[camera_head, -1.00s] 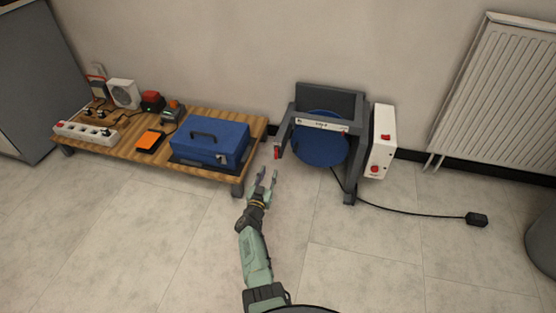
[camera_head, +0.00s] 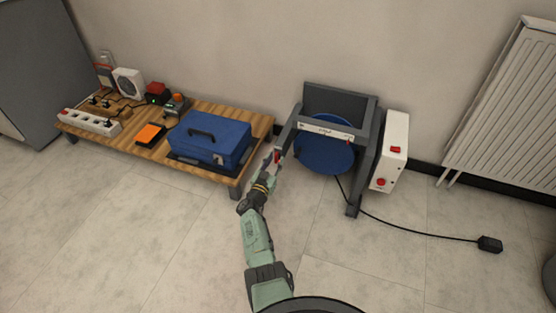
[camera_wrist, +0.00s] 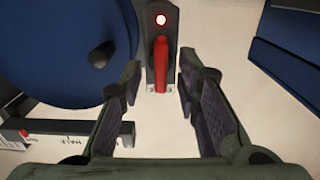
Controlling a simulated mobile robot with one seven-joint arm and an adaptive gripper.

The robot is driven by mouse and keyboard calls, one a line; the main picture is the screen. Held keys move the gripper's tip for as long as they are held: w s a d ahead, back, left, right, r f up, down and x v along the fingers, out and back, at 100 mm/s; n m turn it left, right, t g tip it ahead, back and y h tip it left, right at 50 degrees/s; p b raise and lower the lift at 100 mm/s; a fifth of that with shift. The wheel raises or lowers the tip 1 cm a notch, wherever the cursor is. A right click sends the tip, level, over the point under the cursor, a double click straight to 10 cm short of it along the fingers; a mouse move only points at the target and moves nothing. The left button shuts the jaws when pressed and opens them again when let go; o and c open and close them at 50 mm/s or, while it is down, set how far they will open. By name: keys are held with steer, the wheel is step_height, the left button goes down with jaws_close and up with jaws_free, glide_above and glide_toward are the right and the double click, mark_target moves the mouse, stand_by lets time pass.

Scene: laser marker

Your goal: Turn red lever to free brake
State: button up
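The red lever (camera_wrist: 161,65) sits upright in the wrist view on a dark bracket with a lit red-white round spot above it. In the head view the lever (camera_head: 278,156) is a small red piece at the left front of the grey machine frame (camera_head: 341,97). My gripper (camera_wrist: 158,88) is open, with one finger on each side of the lever and a visible gap on both sides. In the head view my gripper (camera_head: 270,163) is at the lever and partly covers it. A blue disc (camera_head: 325,152) sits inside the frame.
A low wooden table (camera_head: 210,178) with a blue toolbox (camera_head: 208,142) stands close to the left of my gripper. A white box with red buttons (camera_head: 393,150) is on the machine's right. A cable runs to a black pedal (camera_head: 489,244). The floor in front is clear.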

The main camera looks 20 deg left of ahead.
jaws_close()
stand_by(0.4)
